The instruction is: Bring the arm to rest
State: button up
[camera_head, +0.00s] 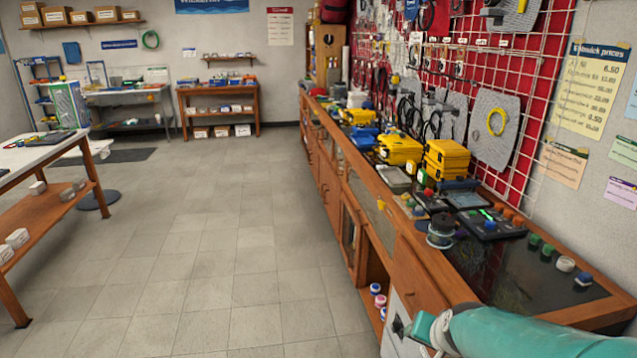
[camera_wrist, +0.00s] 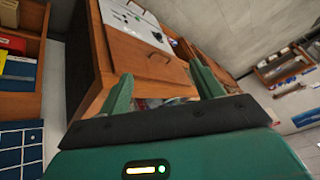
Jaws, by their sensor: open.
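My gripper (camera_wrist: 162,95) shows in the wrist view with its two green fingers spread wide apart. It is open and nothing sits between the fingers. Beyond it is a wooden cabinet (camera_wrist: 140,50) with drawer handles and a white sheet on top. In the head view my teal arm reaches in from the lower right, beside the front end of the long wooden counter (camera_head: 400,240).
The counter carries yellow cases (camera_head: 445,158), a wire spool (camera_head: 440,230) and small knobs. A red pegboard with hanging cables stands behind it. A white-topped table (camera_head: 35,150) stands at the left. The tiled floor (camera_head: 225,240) between them is clear.

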jog(key=s+a+r+n, duration=0.2)
jog(key=s+a+r, duration=0.1)
jog(key=s+r, duration=0.2)
jog(key=s+a+r+n+g, duration=0.1)
jog(key=s+a+r+n, duration=0.2)
jog(key=s+r, duration=0.3)
jog(key=s, duration=0.3)
jog(key=shift+a+n, duration=0.3)
jog(key=shift+a, duration=0.1)
jog(key=c, duration=0.7)
jog(key=shift+o, duration=0.2)
jog(key=shift+s+d, duration=0.1)
jog(key=shift+d, duration=0.05)
